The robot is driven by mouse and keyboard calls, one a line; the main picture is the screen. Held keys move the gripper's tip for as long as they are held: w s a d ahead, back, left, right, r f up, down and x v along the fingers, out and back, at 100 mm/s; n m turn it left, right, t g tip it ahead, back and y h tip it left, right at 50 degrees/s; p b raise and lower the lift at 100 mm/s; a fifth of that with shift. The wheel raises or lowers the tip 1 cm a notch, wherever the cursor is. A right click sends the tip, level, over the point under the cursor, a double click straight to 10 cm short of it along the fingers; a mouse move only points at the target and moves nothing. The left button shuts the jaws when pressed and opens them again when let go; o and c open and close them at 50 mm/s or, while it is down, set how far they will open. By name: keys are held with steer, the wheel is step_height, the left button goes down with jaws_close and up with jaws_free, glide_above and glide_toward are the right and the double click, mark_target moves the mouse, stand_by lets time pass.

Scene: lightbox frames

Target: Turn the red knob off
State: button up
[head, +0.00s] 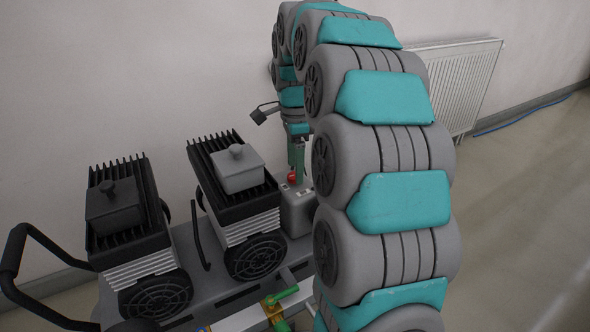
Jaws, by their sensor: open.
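The red knob (292,177) is a small round knob on top of a grey box (296,212) at the right end of a machine with two finned cylinder blocks. My gripper (297,166) points down just above and slightly right of the knob, seen small in the head view. It is open, with nothing seen between its fingers. I cannot tell whether a finger touches the knob. My arm arches across the middle and right of the view and hides the right side of the box. Which way the knob is turned is too small to tell.
The finned block nearest the box (240,205) stands just left of it, and another block (130,225) stands farther left. A black handle (18,262) sticks out at far left. A pale wall (120,80) is behind, with a radiator (465,80).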

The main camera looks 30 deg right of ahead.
steer(key=shift+f, duration=0.95)
jaws_close()
